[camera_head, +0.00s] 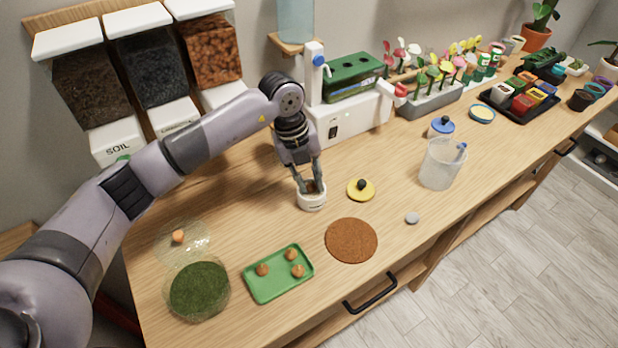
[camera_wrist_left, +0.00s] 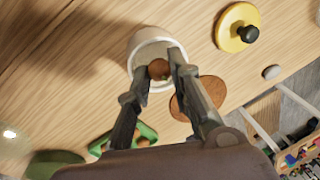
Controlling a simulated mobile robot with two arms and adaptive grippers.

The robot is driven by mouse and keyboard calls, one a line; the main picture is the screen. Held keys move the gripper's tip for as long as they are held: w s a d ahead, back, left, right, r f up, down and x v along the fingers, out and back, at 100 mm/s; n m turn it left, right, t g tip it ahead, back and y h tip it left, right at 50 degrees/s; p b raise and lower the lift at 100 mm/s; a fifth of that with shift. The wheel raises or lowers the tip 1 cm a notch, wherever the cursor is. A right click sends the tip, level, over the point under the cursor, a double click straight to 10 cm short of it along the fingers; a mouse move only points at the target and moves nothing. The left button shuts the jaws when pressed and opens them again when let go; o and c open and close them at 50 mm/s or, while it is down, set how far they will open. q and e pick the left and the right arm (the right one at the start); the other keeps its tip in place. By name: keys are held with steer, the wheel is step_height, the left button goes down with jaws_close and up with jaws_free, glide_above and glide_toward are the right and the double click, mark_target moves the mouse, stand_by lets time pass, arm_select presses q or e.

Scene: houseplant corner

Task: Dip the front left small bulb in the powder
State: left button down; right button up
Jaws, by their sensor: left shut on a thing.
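My left gripper (camera_head: 312,187) is shut on a small brown bulb (camera_wrist_left: 159,69) at the mouth of a white pot (camera_head: 312,201). In the left wrist view the bulb sits between the fingertips, over the pale inside of the pot (camera_wrist_left: 137,40). I cannot tell whether the bulb touches the powder. A green tray (camera_head: 279,286) near the table's front left holds three small bulbs (camera_head: 262,270). A yellow lid with a black knob (camera_head: 361,189) lies to the right of the pot. My right gripper is not in view.
A cork mat (camera_head: 351,240) lies in front of the pot. A clear dish with an orange-brown bulb (camera_head: 178,236) and a dish of moss (camera_head: 199,289) are at left. A clear beaker (camera_head: 442,164) and grey disc (camera_head: 412,218) stand right. A white machine (camera_head: 350,128) stands behind.

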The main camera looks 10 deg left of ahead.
mark_target(309, 184)
arm_select(q)
steer(key=shift+f, duration=0.35)
steer(key=shift+f, duration=0.1)
stand_by(1.1)
steer(key=shift+d+p+v, duration=0.25)
steer(key=shift+p+v, duration=0.45)
steer(key=shift+v, duration=0.45)
steer(key=shift+d+p+v, duration=0.3)
steer(key=shift+p+v, duration=0.4)
steer(key=shift+v, duration=0.5)
steer(key=shift+d+p+v, duration=0.25)
steer(key=shift+p+v, duration=0.45)
steer(key=shift+v, duration=0.45)
